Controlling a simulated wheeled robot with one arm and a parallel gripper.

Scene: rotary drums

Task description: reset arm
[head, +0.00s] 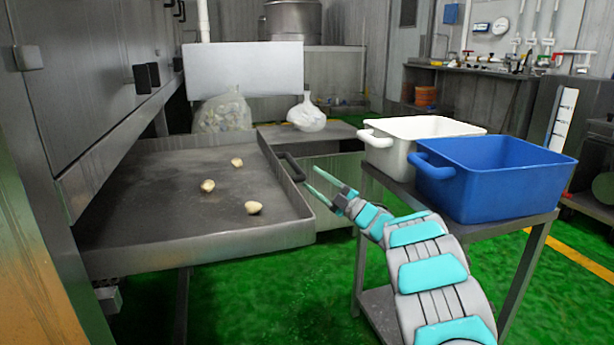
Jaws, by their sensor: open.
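My gripper (322,185) is at the end of my teal and white arm, which reaches up from the lower right. Its two fingers are apart and nothing is between them. It hangs just right of the metal tray's right wall, near a black handle (291,167). The arm is bent and passes in front of the cart with the bins. The metal tray (190,244) holds a few pale round pieces, one near the back (237,162), one in the middle (208,186) and one near the front (253,207).
A blue bin (497,183) and a white bin (420,127) stand on a metal cart (535,222) at the right. A large grey machine (90,80) fills the left. Plastic bags (306,114) sit behind the tray. Green floor (270,290) is clear between tray and cart.

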